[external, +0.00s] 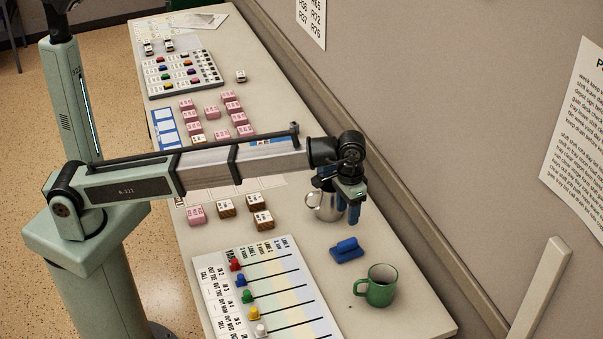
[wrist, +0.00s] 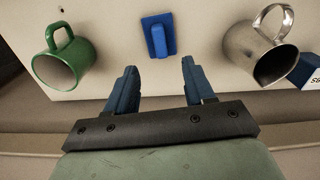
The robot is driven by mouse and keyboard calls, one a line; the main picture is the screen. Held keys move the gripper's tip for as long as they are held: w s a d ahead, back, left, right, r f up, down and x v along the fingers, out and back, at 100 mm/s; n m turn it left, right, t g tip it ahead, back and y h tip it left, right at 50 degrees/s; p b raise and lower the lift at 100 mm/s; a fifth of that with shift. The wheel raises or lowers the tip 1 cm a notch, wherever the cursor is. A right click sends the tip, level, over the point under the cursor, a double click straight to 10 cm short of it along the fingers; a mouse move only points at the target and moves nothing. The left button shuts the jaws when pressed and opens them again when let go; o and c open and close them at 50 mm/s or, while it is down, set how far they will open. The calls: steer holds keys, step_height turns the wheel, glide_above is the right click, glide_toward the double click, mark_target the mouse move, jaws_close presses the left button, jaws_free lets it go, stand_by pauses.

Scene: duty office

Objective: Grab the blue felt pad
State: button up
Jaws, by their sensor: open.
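The blue felt pad (external: 347,250) lies on the table between the green mug and the metal mug. It is a flat blue block with a raised grip on top. In the wrist view the pad (wrist: 158,36) sits ahead of my fingertips, centred between them and apart from them. My gripper (external: 343,207) is above the table beside the metal mug, with its blue fingers pointing down. In the wrist view my gripper (wrist: 157,82) is open with nothing between its fingers.
The green mug (external: 381,286) stands to the pad's right and the metal mug (external: 322,205) close by my gripper. A board with coloured pegs (external: 280,290) lies left of the pad. Wooden and pink blocks (external: 262,219) sit farther back. A wall (external: 420,130) runs along the table's right side.

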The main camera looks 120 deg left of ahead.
glide_above(348, 241)
steer(key=f, duration=0.7)
steer(key=shift+s+d+f, duration=0.1)
steer(key=shift+s+d, duration=0.2)
steer(key=shift+w+a+f, duration=0.1)
steer(key=shift+w+f, duration=0.05)
steer(key=shift+f, duration=1.2)
steer(key=shift+w+a+f, duration=0.1)
steer(key=shift+f, duration=1.25)
steer(key=shift+c, duration=0.3)
jaws_close()
